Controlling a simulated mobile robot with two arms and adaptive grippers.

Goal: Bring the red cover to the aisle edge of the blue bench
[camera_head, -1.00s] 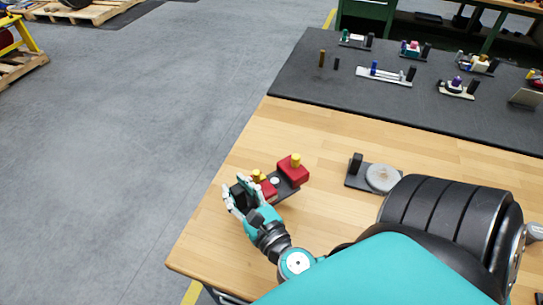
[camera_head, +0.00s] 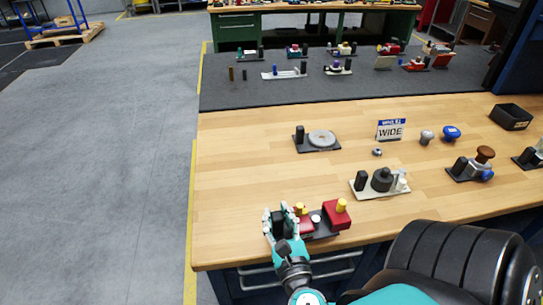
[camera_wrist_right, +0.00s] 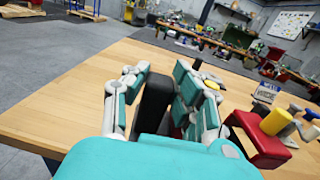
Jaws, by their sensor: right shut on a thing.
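The blue bench has a light wood top (camera_head: 235,150) and dark blue drawers; its left edge lies beside the floor aisle. Near its front edge sits a dark-based fixture with a red block (camera_head: 337,216) topped by a yellow knob, and a smaller red part (camera_head: 306,224) with a yellow top. I cannot tell which red piece is the cover. My right gripper (camera_head: 281,221) is at the fixture's left end, shut on a black upright block. In the right wrist view the black block (camera_wrist_right: 155,105) stands between the fingers, with the red block (camera_wrist_right: 258,140) to the right. My left gripper is not in view.
Behind my gripper stands a grey disc fixture (camera_head: 322,139). A pale fixture (camera_head: 382,192) with dark cylinders is to the right, and a blue-and-white sign (camera_head: 390,130) farther back. The wood left of my gripper is clear. Grey floor (camera_head: 110,180) lies beyond the left edge.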

